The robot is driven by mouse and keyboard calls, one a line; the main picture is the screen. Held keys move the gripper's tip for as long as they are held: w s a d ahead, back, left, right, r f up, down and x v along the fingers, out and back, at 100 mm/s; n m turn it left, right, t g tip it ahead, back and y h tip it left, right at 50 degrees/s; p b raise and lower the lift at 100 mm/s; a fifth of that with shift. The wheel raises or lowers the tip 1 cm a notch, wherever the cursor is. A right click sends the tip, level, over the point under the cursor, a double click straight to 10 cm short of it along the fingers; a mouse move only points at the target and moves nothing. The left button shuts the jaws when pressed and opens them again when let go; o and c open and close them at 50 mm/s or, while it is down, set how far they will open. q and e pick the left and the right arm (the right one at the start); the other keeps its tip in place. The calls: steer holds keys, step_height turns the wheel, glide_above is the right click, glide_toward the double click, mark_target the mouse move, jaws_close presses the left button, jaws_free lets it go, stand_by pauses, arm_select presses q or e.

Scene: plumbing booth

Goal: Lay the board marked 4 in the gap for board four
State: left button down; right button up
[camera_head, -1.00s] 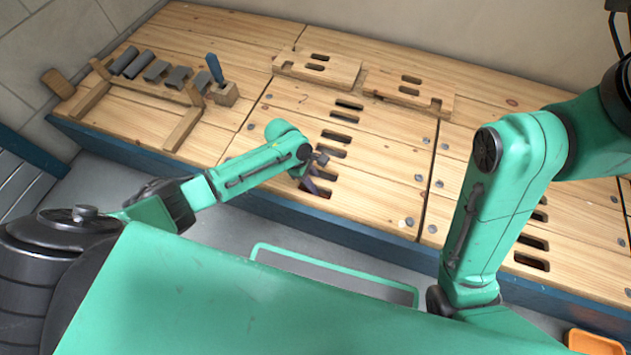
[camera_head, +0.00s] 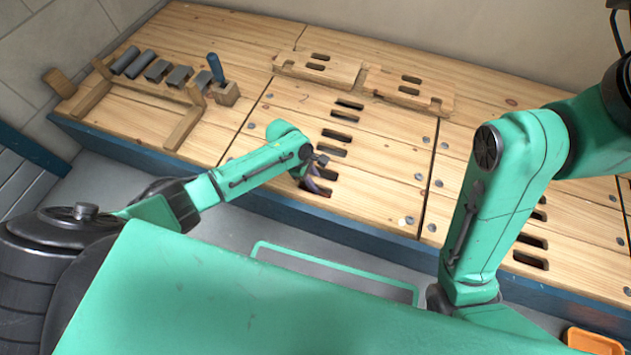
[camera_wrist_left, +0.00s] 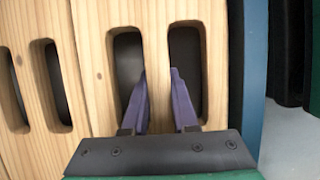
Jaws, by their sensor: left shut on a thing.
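My left gripper (camera_head: 313,182) is at the front edge of the wooden deck, over the front board of the middle section. In the left wrist view its purple fingers (camera_wrist_left: 158,74) reach into two neighbouring slots and are shut on the wood strip between them. This slotted board (camera_wrist_left: 92,60) lies flat beside another slotted board (camera_wrist_left: 22,45), with a thin seam between them. I cannot read a number 4 on any board. Two loose slotted boards, one at the left (camera_head: 335,75) and one at the right (camera_head: 425,100), lie at the back of the deck. My right gripper is out of view.
A wooden rack (camera_head: 150,90) with several grey pieces stands at the back left. A blue-handled tool (camera_head: 215,68) stands in a wooden block (camera_head: 226,94). A blue edge (camera_head: 370,246) runs along the deck front. An orange bin (camera_head: 594,341) sits low at the right.

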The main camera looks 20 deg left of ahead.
arm_select(q)
steer(key=c, duration=0.9)
jaws_free()
steer(key=shift+s+f, duration=0.15)
steer(key=shift+f, duration=0.15)
steer(key=o, duration=0.3)
steer(key=shift+f, duration=0.1)
steer(key=p+v, duration=0.8)
steer(key=v, duration=0.6)
steer(key=shift+r+p, duration=0.3)
steer(key=shift+p, duration=0.1)
steer(key=shift+a, duration=0.15)
